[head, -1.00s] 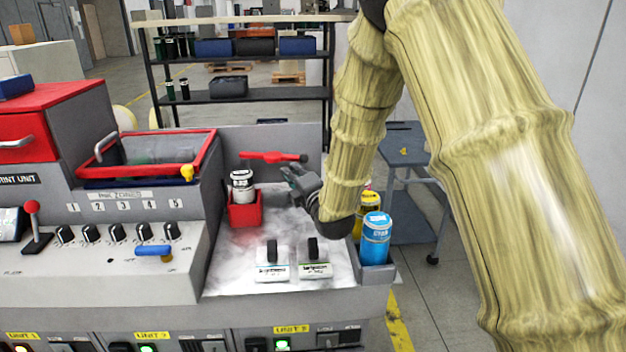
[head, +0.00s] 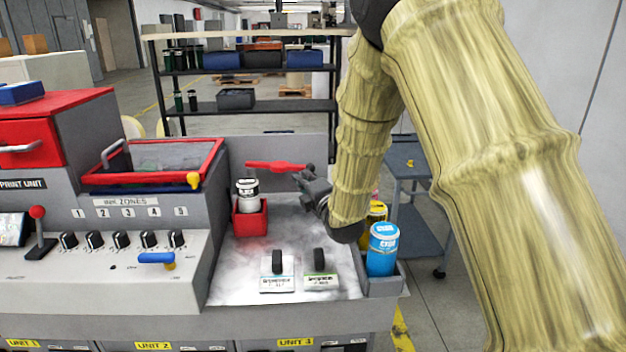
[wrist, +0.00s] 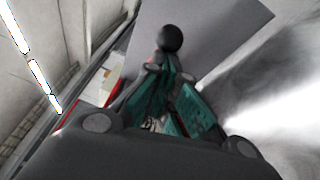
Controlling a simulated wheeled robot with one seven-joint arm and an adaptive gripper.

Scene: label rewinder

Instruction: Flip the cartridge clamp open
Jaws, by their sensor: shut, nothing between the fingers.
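The cartridge clamp is a red lever (head: 277,166) lying roughly level on the back panel, above and behind the red cup. A white cartridge with a black band (head: 247,193) stands upright in the red cup (head: 250,219). My gripper (head: 301,179) is just below the lever's right end, in front of the panel. In the wrist view its teal fingers (wrist: 168,75) are together and hold nothing. A black ball knob (wrist: 170,39) shows just beyond the fingertips. I cannot tell whether the fingers touch it.
Blue (head: 382,248) and yellow (head: 375,215) cans stand in a holder at the right edge. Two black knobs (head: 278,262) rise from the front of the metal top. A red-rimmed ink tray (head: 160,160) is to the left.

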